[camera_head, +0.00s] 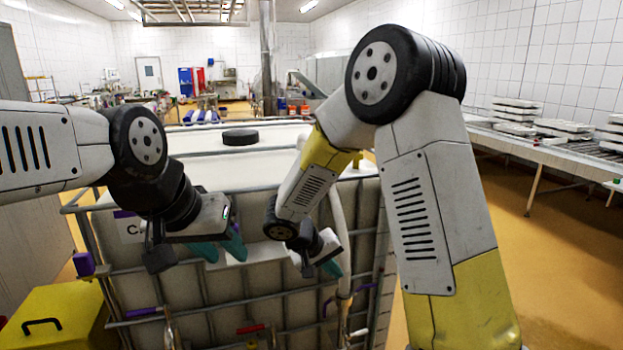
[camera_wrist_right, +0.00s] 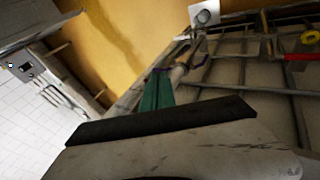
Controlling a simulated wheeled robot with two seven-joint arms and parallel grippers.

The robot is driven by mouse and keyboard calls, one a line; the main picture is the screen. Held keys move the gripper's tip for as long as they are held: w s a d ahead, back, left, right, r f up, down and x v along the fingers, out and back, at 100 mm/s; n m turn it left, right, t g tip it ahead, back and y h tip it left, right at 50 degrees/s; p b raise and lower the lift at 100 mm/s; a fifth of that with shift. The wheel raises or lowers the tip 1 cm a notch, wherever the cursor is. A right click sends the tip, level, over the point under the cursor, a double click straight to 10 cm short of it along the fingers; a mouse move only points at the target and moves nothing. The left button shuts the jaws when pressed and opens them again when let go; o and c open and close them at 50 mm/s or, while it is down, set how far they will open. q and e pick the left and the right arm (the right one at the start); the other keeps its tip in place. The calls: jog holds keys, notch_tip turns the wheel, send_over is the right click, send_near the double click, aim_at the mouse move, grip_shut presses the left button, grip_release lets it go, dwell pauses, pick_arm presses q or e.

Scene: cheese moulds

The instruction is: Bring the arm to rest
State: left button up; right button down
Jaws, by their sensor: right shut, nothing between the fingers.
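My left gripper (camera_head: 222,250) hangs in front of the caged white tank, with its two teal fingers apart and nothing seen between them. My right gripper (camera_head: 334,268) is lower right of it, in front of the same tank, with its teal fingers together and empty. In the right wrist view the fingers (camera_wrist_right: 157,92) show as one closed teal wedge, with the floor and cage bars beyond. My right arm (camera_head: 420,190) is bent, its elbow high and its forearm sloping down to the left.
The white tank (camera_head: 190,290) in its metal cage stands close in front of both grippers. A black round lid (camera_head: 240,137) is on top at the back. A yellow box (camera_head: 58,318) is at lower left. A conveyor with white moulds (camera_head: 565,127) runs along the right wall. The yellow floor (camera_head: 550,260) at right is clear.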

jog(key=s+d+r+m+t+y, duration=0.1)
jog(key=s+d+r+y, duration=0.3)
jog(key=s+r, duration=0.6)
jog(key=s+d+r+m+t+y, duration=0.1)
jog(key=s+d+r+y, duration=0.3)
jog(key=s+r, duration=0.6)
jog(key=shift+s+d+r, duration=0.2)
